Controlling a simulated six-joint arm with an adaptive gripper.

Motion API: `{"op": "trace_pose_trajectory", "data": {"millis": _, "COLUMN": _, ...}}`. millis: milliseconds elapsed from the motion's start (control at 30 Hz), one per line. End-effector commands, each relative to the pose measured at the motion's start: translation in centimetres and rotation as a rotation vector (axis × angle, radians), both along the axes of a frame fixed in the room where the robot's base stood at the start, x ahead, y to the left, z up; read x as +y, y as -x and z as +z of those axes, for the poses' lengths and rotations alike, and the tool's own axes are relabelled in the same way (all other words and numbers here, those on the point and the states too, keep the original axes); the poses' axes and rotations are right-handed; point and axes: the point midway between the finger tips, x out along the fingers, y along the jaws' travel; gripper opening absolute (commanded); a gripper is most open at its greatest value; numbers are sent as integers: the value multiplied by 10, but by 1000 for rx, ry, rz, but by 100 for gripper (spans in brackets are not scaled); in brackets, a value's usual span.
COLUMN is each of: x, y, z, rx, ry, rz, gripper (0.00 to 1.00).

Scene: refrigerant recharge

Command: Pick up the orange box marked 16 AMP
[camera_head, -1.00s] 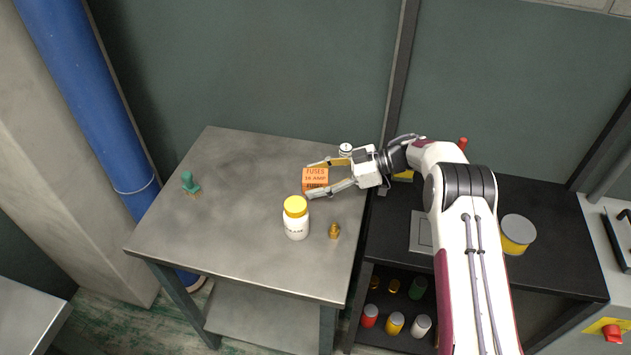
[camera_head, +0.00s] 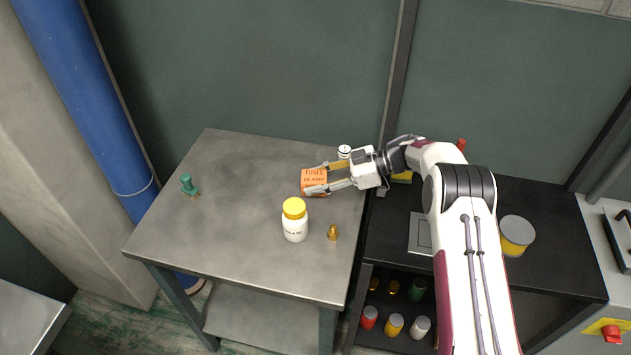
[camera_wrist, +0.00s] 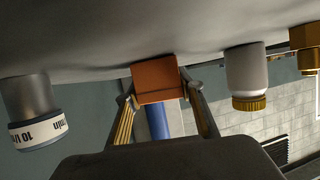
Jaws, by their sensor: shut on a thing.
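The orange box (camera_head: 314,177), marked FUSES 16 AMP, sits near the right side of the grey metal table (camera_head: 240,165). My gripper (camera_head: 316,178) reaches in from the right, with one finger on the far side of the box and one on the near side. It is shut on the box. In the wrist view the orange box (camera_wrist: 156,80) is between the two fingertips (camera_wrist: 157,92). The box appears to be still at the tabletop; I cannot tell any gap beneath it.
A white bottle with a yellow cap (camera_head: 295,220) stands just in front of the box. A small brass fitting (camera_head: 333,232) is to its right. A white-topped cylinder (camera_head: 344,152) is behind my gripper. A green valve-like piece (camera_head: 188,185) stands far left. The table's left half is mostly clear.

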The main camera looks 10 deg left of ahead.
Motion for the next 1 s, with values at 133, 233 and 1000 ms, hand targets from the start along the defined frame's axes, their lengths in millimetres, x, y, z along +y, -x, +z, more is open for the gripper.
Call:
{"op": "trace_pose_trajectory", "data": {"millis": 133, "x": 0, "y": 0, "z": 9, "rx": -1, "ry": 0, "rz": 0, "gripper": 15}}
{"op": "trace_pose_trajectory", "data": {"millis": 233, "x": 0, "y": 0, "z": 18, "rx": -1, "ry": 0, "rz": 0, "gripper": 15}}
{"op": "trace_pose_trajectory", "data": {"millis": 1000, "x": 0, "y": 0, "z": 98, "rx": 0, "ry": 0, "rz": 0, "gripper": 15}}
